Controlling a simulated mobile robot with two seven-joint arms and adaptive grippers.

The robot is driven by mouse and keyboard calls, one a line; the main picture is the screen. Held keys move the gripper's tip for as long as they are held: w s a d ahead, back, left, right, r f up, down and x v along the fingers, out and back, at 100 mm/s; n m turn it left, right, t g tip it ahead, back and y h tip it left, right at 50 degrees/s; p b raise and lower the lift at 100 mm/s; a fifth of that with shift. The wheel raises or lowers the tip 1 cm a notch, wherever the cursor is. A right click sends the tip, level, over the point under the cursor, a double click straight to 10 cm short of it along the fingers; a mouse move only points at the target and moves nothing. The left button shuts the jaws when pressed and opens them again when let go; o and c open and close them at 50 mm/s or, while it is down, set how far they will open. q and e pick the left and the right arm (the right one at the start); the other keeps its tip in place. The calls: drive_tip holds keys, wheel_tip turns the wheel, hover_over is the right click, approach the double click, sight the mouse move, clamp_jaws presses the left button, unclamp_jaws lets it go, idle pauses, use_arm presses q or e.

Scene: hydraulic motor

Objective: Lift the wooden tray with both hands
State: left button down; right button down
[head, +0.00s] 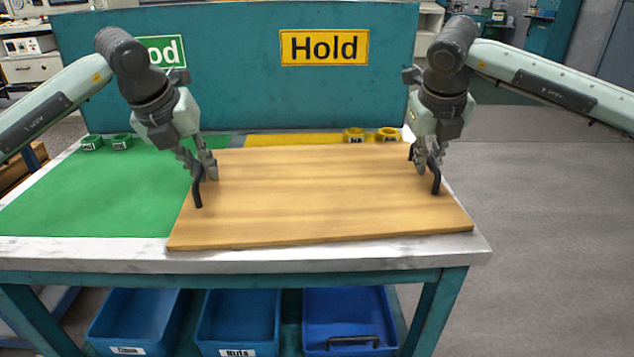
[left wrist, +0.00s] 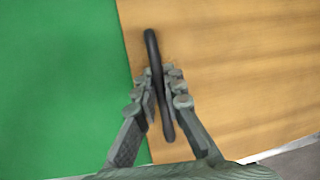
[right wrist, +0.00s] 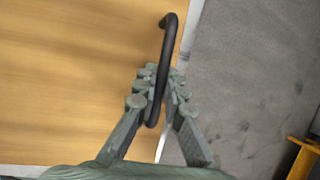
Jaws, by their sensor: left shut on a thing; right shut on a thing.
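The wooden tray (head: 320,190) is a flat light-brown board with a black handle at each short side. It lies over the right part of the workbench, slightly turned; whether it touches the bench top cannot be told. My left gripper (head: 204,172) is shut on the tray's left handle (head: 197,190), which also shows between the fingers in the left wrist view (left wrist: 152,50). My right gripper (head: 428,167) is shut on the right handle (head: 436,180), seen between the fingers in the right wrist view (right wrist: 169,38). The far ends of both handles are partly hidden by the grippers in the head view.
A green mat (head: 95,200) covers the bench's left side. A yellow strip (head: 290,140) shows behind the tray, with yellow rings (head: 388,134) on it. Green rings (head: 122,142) stand at the back left. A teal panel with a Hold sign (head: 325,47) rises behind. Blue bins (head: 238,318) sit below.

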use_arm(q)
drive_tip(key=shift+r, duration=0.2)
use_arm(e)
drive_tip(key=shift+r, duration=0.2)
